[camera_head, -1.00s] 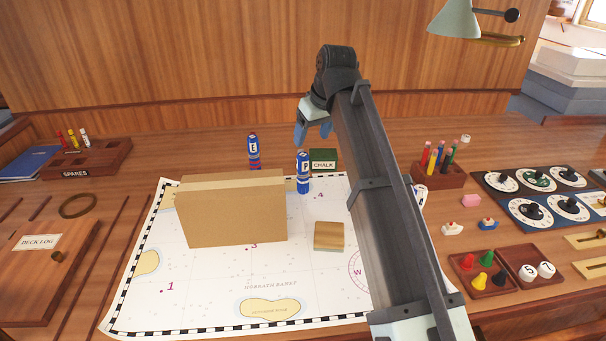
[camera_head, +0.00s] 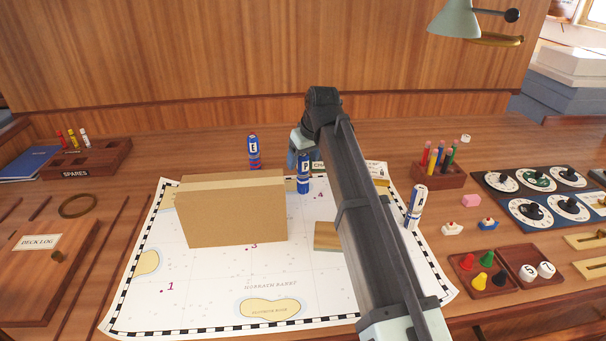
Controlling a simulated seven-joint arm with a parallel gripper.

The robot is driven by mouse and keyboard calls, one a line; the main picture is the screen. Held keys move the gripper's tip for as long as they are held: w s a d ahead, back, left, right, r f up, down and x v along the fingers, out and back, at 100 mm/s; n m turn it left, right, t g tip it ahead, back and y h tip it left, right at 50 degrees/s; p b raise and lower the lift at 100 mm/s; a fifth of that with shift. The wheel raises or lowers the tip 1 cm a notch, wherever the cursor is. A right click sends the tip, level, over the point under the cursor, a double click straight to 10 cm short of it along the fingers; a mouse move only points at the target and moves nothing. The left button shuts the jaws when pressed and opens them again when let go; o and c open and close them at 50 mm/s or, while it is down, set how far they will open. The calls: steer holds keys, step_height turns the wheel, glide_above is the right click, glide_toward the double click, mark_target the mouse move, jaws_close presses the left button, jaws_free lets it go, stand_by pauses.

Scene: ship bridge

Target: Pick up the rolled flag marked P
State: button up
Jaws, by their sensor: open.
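The rolled flag marked P (camera_head: 303,178) is a blue roll with a white band, standing upright on the chart (camera_head: 215,275) near its back edge, right of the cardboard box. My gripper (camera_head: 296,160) is just above and behind it at the flag's top. A blue finger shows beside the flag's upper end; the other finger is hidden. The jaws are open, and I cannot tell whether they surround the flag. Another rolled flag, marked E (camera_head: 254,152), stands upright behind the box.
A cardboard box (camera_head: 235,215) stands left of flag P. A pencil holder (camera_head: 438,174), dials (camera_head: 540,212) and peg trays (camera_head: 474,285) lie right. The chart's front left is clear.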

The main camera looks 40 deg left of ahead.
steer(key=shift+x, duration=1.4)
steer(key=shift+c, duration=0.5)
steer(key=c, duration=1)
steer(key=shift+a+r, duration=0.1)
steer(key=shift+r, duration=0.1)
